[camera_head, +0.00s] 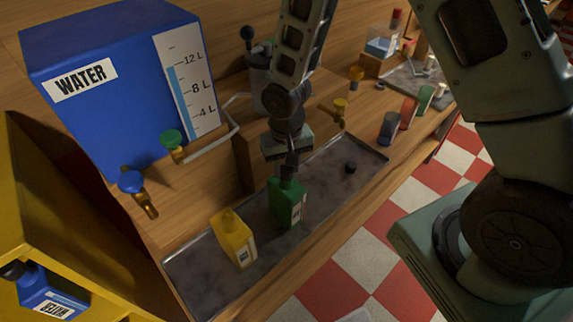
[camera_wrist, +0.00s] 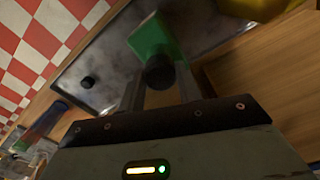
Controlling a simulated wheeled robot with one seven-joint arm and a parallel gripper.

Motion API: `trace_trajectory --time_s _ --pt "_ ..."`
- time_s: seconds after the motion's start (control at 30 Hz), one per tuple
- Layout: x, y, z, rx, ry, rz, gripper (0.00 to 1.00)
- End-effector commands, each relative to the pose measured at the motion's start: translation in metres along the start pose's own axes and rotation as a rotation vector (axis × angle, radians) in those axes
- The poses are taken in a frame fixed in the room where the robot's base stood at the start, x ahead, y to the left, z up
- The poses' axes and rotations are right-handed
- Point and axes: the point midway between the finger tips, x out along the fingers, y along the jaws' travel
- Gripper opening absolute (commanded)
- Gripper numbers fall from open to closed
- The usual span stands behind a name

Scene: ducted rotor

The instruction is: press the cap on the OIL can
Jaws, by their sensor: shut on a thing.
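A green can (camera_head: 285,205) stands upright in the metal tray, its pale label too small to read. It also shows in the wrist view (camera_wrist: 152,38). My gripper (camera_head: 290,162) is above it, pointing down, with its fingers shut on a black cap (camera_wrist: 160,72). The cap is at the top of the green can; I cannot tell whether it is fully seated. A yellow can (camera_head: 233,238) stands to the left in the tray, with no black cap on its neck and an unreadable label. A loose black cap (camera_head: 350,168) lies on the tray to the right.
The metal tray (camera_head: 200,278) has a raised rim and free room at both ends. A blue WATER tank (camera_head: 110,110) with taps stands behind left. Several coloured cups, including a dark one (camera_head: 389,128), stand farther right.

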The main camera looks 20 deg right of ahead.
Motion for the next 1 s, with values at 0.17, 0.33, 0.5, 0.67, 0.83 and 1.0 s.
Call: trace_trajectory --time_s 0.17,0.33,0.5,0.67,0.83,1.0 --pt "0.0007 0.0 -0.0001 -0.001 0.0 0.0 0.13" --pt "0.0004 0.0 0.0 -0.001 0.0 0.0 0.13" --pt "0.0004 0.0001 0.0 0.0 0.0 0.0 0.42" --pt "0.0005 0.0001 0.0 0.0 0.0 0.0 0.59" --pt "0.0005 0.0001 0.0 0.0 0.0 0.0 0.76" --pt "0.0005 0.0001 -0.0001 0.0 0.0 0.0 0.81"
